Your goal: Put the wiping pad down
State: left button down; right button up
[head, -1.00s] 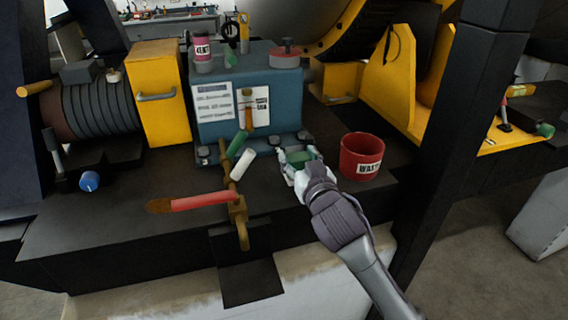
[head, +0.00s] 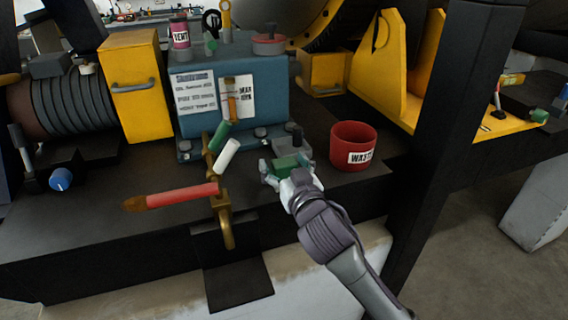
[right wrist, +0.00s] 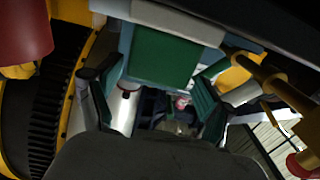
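The wiping pad (head: 287,163) is a green block with a pale edge. My right gripper (head: 285,172) has its fingers on both sides of it, at the front of the dark bench. My left gripper is not in view.
A red waste bin (head: 353,147) stands right of the gripper. A grey block (head: 291,145) sits just behind the pad. A brass valve with a red lever (head: 182,195) is to the left. A blue box (head: 235,95) stands behind. Bare bench shows at far left.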

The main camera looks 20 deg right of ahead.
jog(key=shift+w+d+f, duration=0.1)
jog(key=shift+w, duration=0.05)
jog(key=shift+s, duration=0.2)
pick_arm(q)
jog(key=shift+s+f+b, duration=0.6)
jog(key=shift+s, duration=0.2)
pick_arm(e)
jog(key=s, duration=1.1)
jog(key=shift+s+d, duration=0.15)
jog(key=shift+s, duration=0.2)
